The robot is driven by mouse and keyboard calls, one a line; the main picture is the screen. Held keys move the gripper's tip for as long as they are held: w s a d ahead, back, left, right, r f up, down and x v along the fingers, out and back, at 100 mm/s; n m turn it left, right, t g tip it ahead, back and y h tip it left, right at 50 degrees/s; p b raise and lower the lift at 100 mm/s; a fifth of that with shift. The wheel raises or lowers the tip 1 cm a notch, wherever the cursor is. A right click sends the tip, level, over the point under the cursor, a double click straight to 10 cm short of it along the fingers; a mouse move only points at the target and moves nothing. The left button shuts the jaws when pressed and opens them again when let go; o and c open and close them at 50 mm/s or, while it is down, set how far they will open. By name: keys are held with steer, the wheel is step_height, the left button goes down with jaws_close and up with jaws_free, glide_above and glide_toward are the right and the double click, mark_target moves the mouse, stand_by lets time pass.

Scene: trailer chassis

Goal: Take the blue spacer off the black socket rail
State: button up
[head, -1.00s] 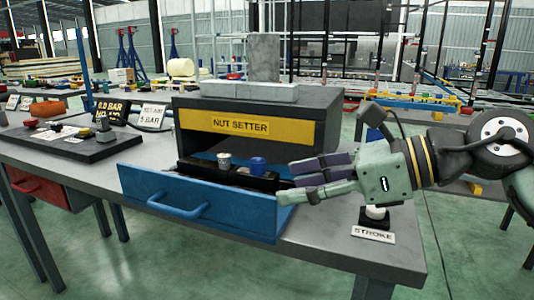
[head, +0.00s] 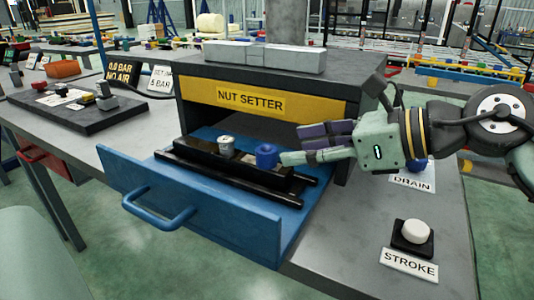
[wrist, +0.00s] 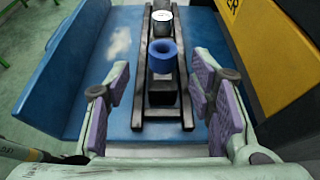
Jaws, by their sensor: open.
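The blue spacer (head: 266,156) is a ring that sits on the black socket rail (head: 207,157) in the open blue drawer. In the wrist view the blue spacer (wrist: 162,55) shows its round hole facing up, with the black rail (wrist: 139,95) running under it. A silver socket (head: 226,145) stands on the rail to the left of the spacer; it also shows in the wrist view (wrist: 162,20). My gripper (head: 290,145) is open, to the right of the spacer in the head view. In the wrist view my gripper (wrist: 160,105) has its pads apart, one each side of the rail, with the spacer ahead.
The drawer front (head: 190,205) with its handle stands at the left. The nut setter housing (head: 300,98) rises behind and overhangs the drawer. A white stroke button (head: 416,232) and a drain sign (head: 412,183) are on the bench at right.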

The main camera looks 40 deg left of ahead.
mark_target(275, 152)
steer(key=p+x, duration=0.1)
steer(key=x, duration=0.4)
steer(key=shift+w+a+f, duration=0.1)
steer(key=shift+w+a, duration=0.05)
jaws_close()
stand_by(0.5)
